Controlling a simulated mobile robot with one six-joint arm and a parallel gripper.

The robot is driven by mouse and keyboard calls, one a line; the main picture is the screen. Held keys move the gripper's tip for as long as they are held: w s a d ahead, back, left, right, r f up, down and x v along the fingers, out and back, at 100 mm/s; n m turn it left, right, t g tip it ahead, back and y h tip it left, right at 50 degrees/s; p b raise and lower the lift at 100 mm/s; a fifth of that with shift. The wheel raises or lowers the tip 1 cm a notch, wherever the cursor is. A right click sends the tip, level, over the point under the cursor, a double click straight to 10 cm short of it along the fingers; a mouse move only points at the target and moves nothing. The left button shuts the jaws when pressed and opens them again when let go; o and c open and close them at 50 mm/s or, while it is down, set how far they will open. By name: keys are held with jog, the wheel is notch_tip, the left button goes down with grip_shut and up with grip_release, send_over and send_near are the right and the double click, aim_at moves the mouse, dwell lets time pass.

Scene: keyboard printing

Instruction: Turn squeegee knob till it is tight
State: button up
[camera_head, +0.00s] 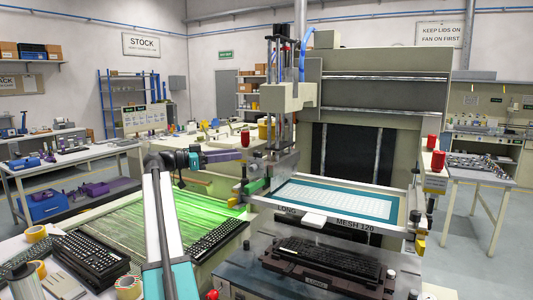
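A red knob (245,138) stands on the left of the printing press, beside the squeegee carriage (283,165). My arm comes up from the bottom of the picture and bends right at its dark wrist. My gripper (238,155) points right, with its end close to this red knob. I cannot tell whether it touches the knob or how far its fingers are apart. More red knobs show on the right side of the press, one above (433,142) and one just below (438,160). The pictures do not show how tight any knob is.
The blue-framed screen (335,201) lies flat in the press, with a dark keyboard (325,260) below it in front. A green-lit bed (165,225) and black keyboards (88,262) lie to the left. Tape rolls (36,234) sit at the lower left.

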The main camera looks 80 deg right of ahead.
aim_at(258, 155)
jog(key=p+x, duration=0.5)
jog(key=x, duration=0.9)
jog(key=shift+c, duration=0.3)
jog(key=c, duration=0.7)
